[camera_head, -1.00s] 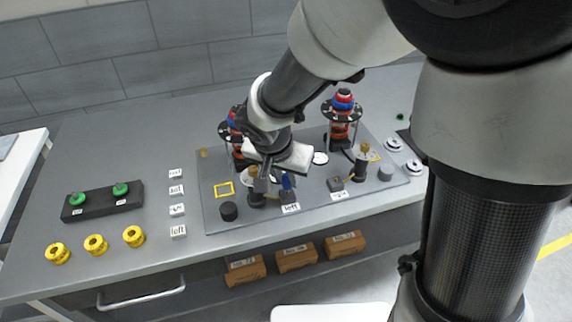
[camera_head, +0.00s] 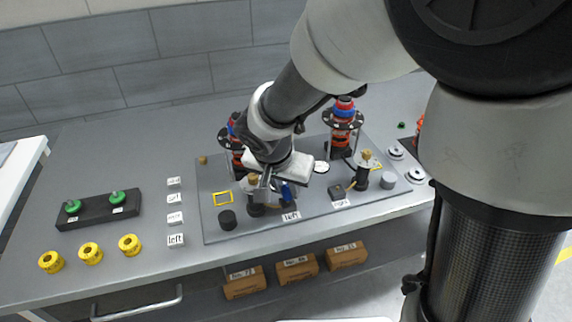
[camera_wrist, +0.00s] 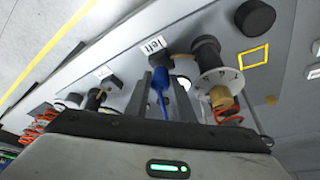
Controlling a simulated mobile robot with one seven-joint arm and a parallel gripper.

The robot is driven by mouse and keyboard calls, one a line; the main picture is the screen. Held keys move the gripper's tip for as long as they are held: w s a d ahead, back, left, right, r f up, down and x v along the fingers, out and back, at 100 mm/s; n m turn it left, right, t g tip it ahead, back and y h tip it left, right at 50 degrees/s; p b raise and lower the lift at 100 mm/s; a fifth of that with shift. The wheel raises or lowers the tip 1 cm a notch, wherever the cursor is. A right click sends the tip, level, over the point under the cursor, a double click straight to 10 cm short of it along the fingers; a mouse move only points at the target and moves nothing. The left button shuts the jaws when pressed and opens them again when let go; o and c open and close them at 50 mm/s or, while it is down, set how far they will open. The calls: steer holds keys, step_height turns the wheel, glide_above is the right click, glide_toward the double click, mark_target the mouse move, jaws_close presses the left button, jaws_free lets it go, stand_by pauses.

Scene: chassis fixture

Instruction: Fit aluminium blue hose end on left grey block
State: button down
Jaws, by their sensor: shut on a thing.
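The blue hose end (camera_wrist: 160,84) is between my gripper's two fingers (camera_wrist: 161,92) in the wrist view, with its blue hose hanging towards the camera. My gripper (camera_head: 270,187) is shut on it. In the head view the blue hose end (camera_head: 287,191) shows just right of the fingers, close above the "left" label (camera_head: 291,216). The left grey block (camera_wrist: 184,62) is a dark block beside the "left" label (camera_wrist: 153,45) in the wrist view, close to the fingertips. I cannot tell whether the hose end touches it; the gripper partly hides it in the head view.
A post with a white numbered dial and brass top (camera_wrist: 220,88) stands right beside the fingers. A similar post (camera_head: 363,172) and another grey block (camera_head: 337,191) are to the right. Red-coiled stands rise behind. Yellow rings (camera_head: 90,253) lie at the left.

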steer(key=shift+f+b, duration=0.45)
steer(key=shift+b, duration=0.7)
stand_by(0.4)
steer(key=shift+f+b, duration=0.35)
steer(key=shift+b, duration=1)
stand_by(1.0)
steer(key=c, duration=1.5)
jaws_free()
steer(key=shift+o, duration=0.2)
steer(key=shift+w+a+r+p, duration=0.1)
steer(key=shift+r+p, duration=0.75)
steer(key=shift+r, duration=0.5)
steer(key=shift+r+p, duration=1.3)
steer(key=shift+r, duration=0.9)
